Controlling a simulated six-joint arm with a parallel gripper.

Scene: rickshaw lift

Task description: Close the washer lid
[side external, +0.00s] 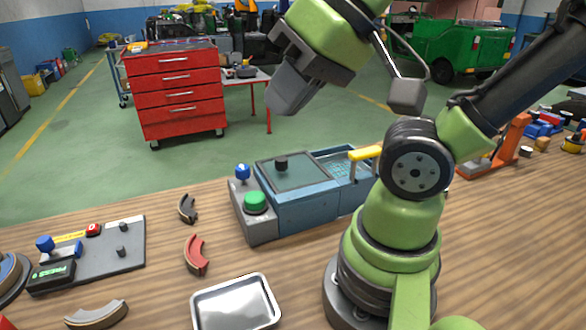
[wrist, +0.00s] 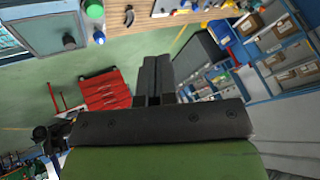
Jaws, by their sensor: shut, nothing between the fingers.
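The washer (side external: 305,208) is a blue-grey box on the wooden bench in the side view. Its flat lid panel (side external: 305,172) with a black knob (side external: 281,163) lies over the left part of the top. Beside it on the right a teal recess (side external: 343,163) shows, with a yellow handle (side external: 365,153) by it. My arm hides the washer's right end. The lid panel also shows at the upper left of the wrist view (wrist: 45,22). My gripper (side external: 286,100) is shut and empty, in the air above and behind the washer, apart from it. Its fingers show in the wrist view (wrist: 154,78).
A green button (side external: 255,201) and blue knob (side external: 242,171) sit at the washer's left end. Curved pads (side external: 195,254), a metal tray (side external: 235,303) and a grey panel (side external: 122,250) lie on the bench. A red drawer cabinet (side external: 175,92) stands behind.

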